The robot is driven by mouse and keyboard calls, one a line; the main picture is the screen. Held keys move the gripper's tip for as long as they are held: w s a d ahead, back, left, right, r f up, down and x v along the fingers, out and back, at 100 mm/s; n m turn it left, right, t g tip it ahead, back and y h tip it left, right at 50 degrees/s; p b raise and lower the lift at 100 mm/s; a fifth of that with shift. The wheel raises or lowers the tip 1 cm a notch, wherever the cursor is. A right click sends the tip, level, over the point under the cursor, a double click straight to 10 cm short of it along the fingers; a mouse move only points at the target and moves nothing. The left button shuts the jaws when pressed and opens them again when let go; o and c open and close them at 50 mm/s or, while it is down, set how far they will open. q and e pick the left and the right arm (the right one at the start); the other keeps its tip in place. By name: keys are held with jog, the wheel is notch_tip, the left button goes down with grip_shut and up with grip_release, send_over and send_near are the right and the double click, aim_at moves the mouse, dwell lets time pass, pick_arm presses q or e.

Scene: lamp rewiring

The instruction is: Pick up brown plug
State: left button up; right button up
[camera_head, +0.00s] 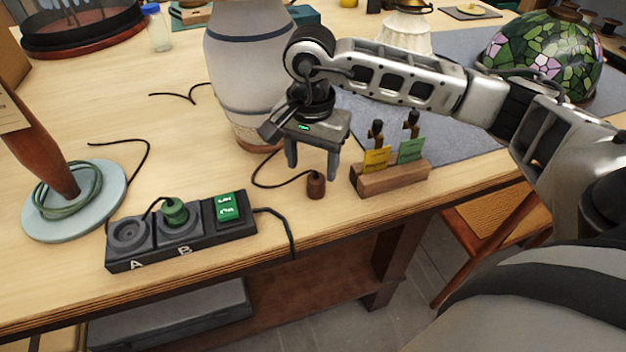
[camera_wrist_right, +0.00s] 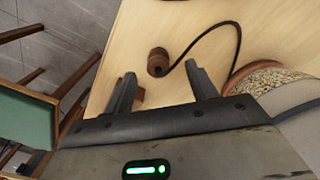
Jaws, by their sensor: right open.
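The brown plug (camera_head: 316,186) stands on the wooden table near its front edge, with a dark cord curving from it toward the base of the large grey lamp. My right gripper (camera_head: 311,174) is open and empty above and close to the plug. In the right wrist view, the plug (camera_wrist_right: 158,62) shows beyond and between the two spread fingertips (camera_wrist_right: 161,74), not touching them as far as I can see. My left gripper is not in view.
A black power strip (camera_head: 180,232) marked A and B holds a green plug (camera_head: 175,211) in B. A wooden block (camera_head: 390,180) with yellow and green tags stands right of the brown plug. The grey lamp (camera_head: 250,75) rises behind my gripper.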

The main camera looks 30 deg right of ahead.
aim_at(317, 177)
jog(key=f, duration=0.2)
jog(key=d+f+p, duration=0.1)
jog(key=f, duration=0.1)
jog(key=shift+f, duration=0.9)
jog(key=c, duration=1.1)
